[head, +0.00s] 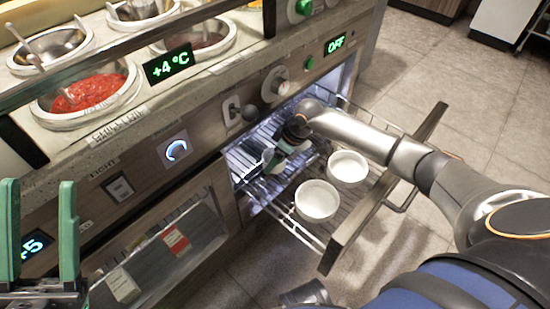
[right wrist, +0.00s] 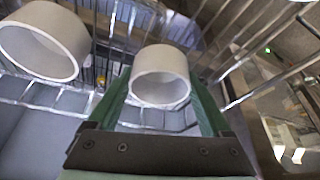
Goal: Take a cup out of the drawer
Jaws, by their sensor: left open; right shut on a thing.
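The wire drawer (head: 285,228) is pulled open under the counter. Two white cups, a front one (head: 317,201) and a back one (head: 348,168), stand in it. My right gripper (head: 273,158) reaches into the drawer's inner part, left of these cups. In the right wrist view its green fingers (right wrist: 160,100) are shut on a white cup (right wrist: 160,72), one on each side. In the head view the arm and fingers hide most of this cup. Another white cup (right wrist: 45,42) shows at upper left in the wrist view. My left gripper (head: 40,235) is open and empty at the lower left.
The drawer's front panel (head: 385,190) stands out over the floor, with my right arm above it. The counter (head: 110,140) with sauce wells, including a red sauce well (head: 88,95), lies left of the drawer. Open floor (head: 470,110) extends at upper right.

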